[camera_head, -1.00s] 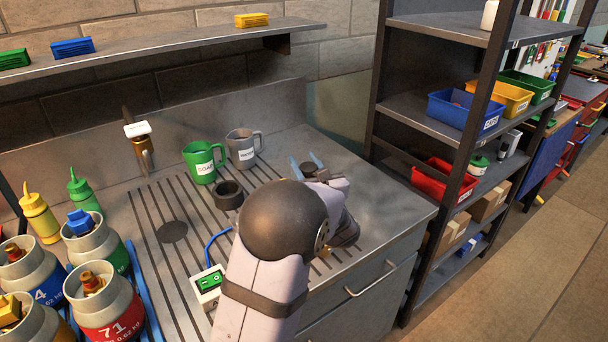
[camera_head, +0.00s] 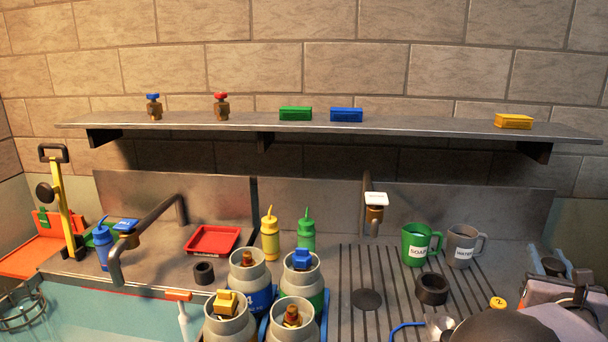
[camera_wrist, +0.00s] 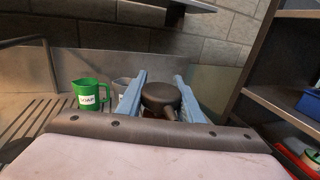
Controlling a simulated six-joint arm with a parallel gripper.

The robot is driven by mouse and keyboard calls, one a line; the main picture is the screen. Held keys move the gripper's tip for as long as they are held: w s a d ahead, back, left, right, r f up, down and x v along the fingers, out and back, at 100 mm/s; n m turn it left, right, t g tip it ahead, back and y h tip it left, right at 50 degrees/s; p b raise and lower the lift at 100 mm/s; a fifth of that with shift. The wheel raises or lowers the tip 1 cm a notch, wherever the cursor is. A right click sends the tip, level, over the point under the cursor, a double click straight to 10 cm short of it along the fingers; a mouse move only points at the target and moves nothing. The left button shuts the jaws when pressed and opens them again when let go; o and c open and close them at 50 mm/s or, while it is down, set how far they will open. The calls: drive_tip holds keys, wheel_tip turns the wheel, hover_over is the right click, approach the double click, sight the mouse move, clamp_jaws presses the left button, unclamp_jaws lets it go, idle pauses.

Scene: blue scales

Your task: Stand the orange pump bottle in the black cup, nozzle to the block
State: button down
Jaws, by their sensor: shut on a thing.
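My gripper (camera_wrist: 160,78) is shut on a dark, round-topped thing (camera_wrist: 160,95) with a short stub on its right and a little brown below. I cannot tell for sure whether this is the orange pump bottle; no orange bottle body shows clearly elsewhere. In the head view my gripper (camera_head: 550,262) is at the right edge, right of the grey mug, with its load partly hidden by the arm. A short black cup (camera_head: 432,290) stands on the ribbed drainboard, left of my arm. Green (camera_head: 295,114), blue (camera_head: 346,115) and yellow (camera_head: 514,121) blocks lie on the wall shelf.
Green SOAP (camera_head: 418,246) and grey WATER (camera_head: 462,247) mugs stand behind the black cup. Another dark cup (camera_head: 204,273) is near the red tray (camera_head: 212,240). Several large canisters (camera_head: 297,325) crowd the front. A rack (camera_wrist: 285,100) stands right in the wrist view.

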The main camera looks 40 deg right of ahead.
wheel_tip(320, 180, up, 7)
drive_tip(key=p, duration=0.5)
drive_tip(key=shift+p, duration=0.35)
drive_tip(key=shift+f, duration=0.1)
drive_tip(key=w+f+n+t+y+b, duration=0.5)
drive_tip(key=w+f, duration=0.3)
drive_tip(key=w, duration=0.3)
wheel_tip(320, 180, down, 10)
drive_tip(key=shift+d+f+t+h, duration=0.15)
drive_tip(key=shift+d+t+h, duration=0.05)
drive_tip(key=shift+t+h, duration=0.1)
drive_tip(key=shift+f, duration=0.1)
